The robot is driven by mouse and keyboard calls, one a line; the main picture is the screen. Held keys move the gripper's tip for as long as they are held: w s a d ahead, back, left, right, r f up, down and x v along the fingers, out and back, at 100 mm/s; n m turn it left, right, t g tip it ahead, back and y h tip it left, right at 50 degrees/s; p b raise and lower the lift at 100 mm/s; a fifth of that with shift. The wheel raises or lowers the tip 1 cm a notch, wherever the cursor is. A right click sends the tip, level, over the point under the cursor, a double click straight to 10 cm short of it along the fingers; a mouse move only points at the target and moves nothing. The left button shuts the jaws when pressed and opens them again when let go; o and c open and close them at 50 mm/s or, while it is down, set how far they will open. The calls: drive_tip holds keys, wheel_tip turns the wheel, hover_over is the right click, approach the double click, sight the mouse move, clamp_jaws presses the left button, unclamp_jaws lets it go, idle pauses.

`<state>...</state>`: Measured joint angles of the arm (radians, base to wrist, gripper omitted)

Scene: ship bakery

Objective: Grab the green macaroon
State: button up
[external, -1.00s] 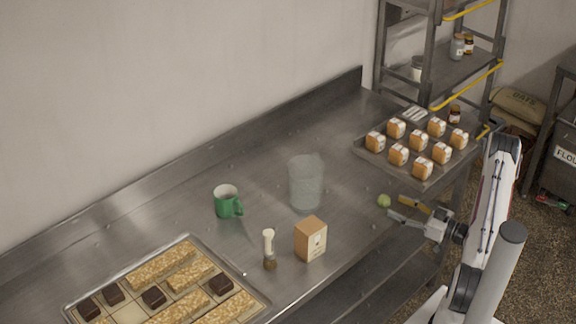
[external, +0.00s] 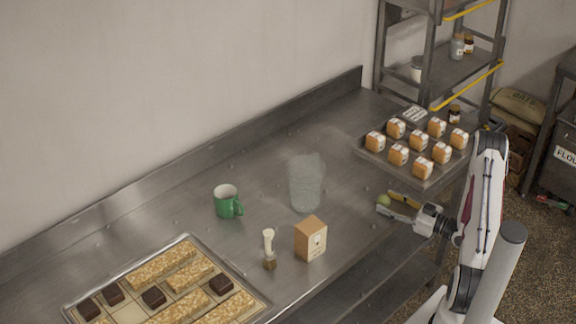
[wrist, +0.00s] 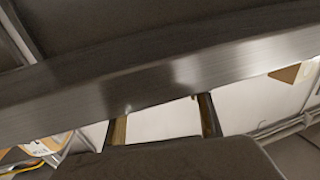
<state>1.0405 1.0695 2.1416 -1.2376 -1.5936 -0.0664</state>
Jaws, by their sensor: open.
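The green macaroon (external: 383,199) is a small round green thing on the steel counter (external: 262,180), near its front edge. My gripper (external: 387,201) is open, with its two fingers reaching left over the counter and the macaroon at or between the fingertips. I cannot tell whether either finger touches it. In the wrist view the two finger ends (wrist: 160,118) show apart, partly behind a dark grey metal band; the macaroon cannot be made out there.
A clear glass jar (external: 305,184) stands left of the macaroon. A tray of orange-and-white boxes (external: 428,184) lies behind my gripper. A small box (external: 310,240), a brush (external: 269,250), a green mug (external: 227,201) and a pastry tray (external: 246,283) stand further left.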

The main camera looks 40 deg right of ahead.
drive_tip(key=shift+w+a, duration=0.2)
drive_tip(key=shift+w, duration=0.95)
drive_tip(key=c, duration=0.9)
